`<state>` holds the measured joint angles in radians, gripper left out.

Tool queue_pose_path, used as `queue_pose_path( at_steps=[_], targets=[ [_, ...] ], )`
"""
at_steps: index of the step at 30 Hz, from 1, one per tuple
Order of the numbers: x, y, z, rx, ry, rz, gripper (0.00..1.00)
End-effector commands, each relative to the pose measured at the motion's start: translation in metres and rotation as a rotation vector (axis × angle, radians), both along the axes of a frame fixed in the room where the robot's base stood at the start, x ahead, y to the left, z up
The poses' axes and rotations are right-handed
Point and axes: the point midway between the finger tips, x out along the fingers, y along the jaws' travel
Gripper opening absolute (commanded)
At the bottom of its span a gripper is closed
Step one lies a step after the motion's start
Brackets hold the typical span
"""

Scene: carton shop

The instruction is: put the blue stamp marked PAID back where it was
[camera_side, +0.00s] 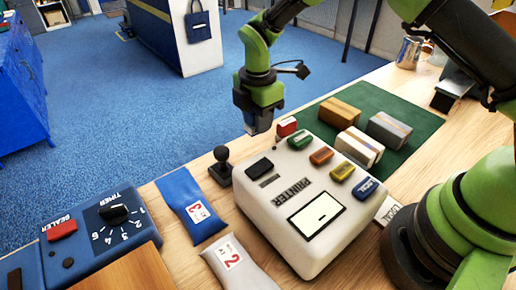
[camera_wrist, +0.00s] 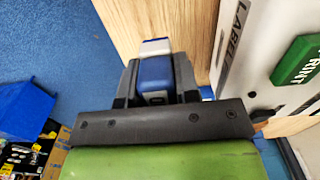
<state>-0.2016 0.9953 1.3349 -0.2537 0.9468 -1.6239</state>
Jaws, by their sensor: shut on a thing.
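My gripper (camera_side: 258,130) is above the table at the far left corner of the white printer, pointing down. In the wrist view it is shut on a blue block with a white end, which I take as the blue stamp (camera_wrist: 155,72). No PAID marking is readable on it. In the side view the jaws largely hide the stamp. A black-knobbed upright piece (camera_side: 221,165) stands on the wood left of the printer; I cannot tell whether it is a stamp. A small red block with a pale front (camera_side: 287,127) is at the printer's far edge, right of my gripper.
The white printer (camera_side: 310,250) has several coloured buttons. A green mat (camera_side: 395,103) behind it holds several cartons (camera_side: 340,113). Blue (camera_side: 190,205) and grey (camera_side: 240,268) pouches lie left of the printer, beside the timer panel (camera_side: 95,245). Bare wood shows between the printer and the table's far edge.

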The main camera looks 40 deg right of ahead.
Motion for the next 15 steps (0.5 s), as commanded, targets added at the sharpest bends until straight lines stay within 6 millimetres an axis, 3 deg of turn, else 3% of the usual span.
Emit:
queue_pose_path(
  at_steps=[3,15],
  targets=[
    [-0.001,0.0,-0.022,0.0,0.004,-0.002,0.14],
    [0.0,-0.001,-0.071,0.002,0.0,-0.005,0.14]
  ],
)
